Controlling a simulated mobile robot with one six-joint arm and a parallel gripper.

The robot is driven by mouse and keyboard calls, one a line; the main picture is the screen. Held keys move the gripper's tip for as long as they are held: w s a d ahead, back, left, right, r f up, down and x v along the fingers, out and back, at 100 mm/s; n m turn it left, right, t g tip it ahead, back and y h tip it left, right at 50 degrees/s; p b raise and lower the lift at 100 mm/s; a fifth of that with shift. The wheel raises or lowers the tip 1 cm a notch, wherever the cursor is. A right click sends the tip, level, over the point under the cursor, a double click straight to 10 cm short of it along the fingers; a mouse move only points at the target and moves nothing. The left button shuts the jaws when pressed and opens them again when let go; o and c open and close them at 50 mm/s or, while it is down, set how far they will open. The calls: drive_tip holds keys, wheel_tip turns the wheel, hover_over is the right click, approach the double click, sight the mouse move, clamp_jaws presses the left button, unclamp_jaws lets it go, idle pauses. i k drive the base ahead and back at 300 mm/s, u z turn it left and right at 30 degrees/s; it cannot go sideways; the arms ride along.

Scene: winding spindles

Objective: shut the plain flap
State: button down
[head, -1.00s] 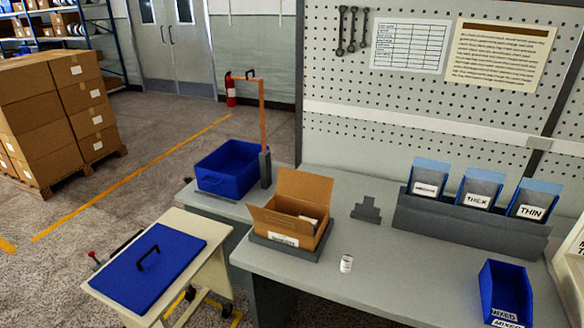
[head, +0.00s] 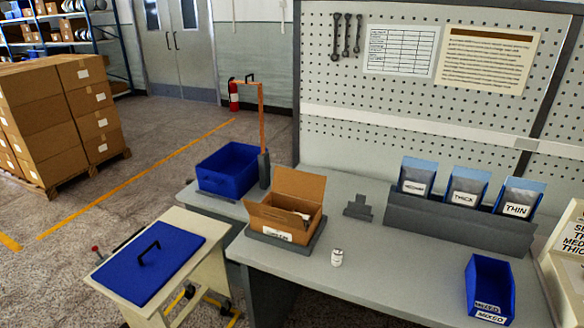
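A small brown cardboard box (head: 258,219) sits on a dark grey base (head: 268,246) near the left end of the grey workbench. A plain flap (head: 298,187) without a label stands up, open, along the box's far side. A white label (head: 277,235) shows on the near side; I cannot tell whether it is on the wall or on a flap hanging down. Something pale shows inside the open box, too small to make out. My gripper is not in view.
A small white cylinder (head: 336,257) stands on the bench right of the box. A blue tub (head: 229,172) and an orange post (head: 262,115) are behind left. A blue-topped cart (head: 190,215) stands left. Labelled bins (head: 462,187) and a blue MIXED bin (head: 487,285) are right.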

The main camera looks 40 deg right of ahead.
sight(290, 181)
drive_tip(key=u, duration=0.1)
drive_tip(key=k, duration=1.3)
drive_tip(key=z, duration=1.1)
drive_tip(key=i, duration=1)
drive_tip(key=u, duration=0.1)
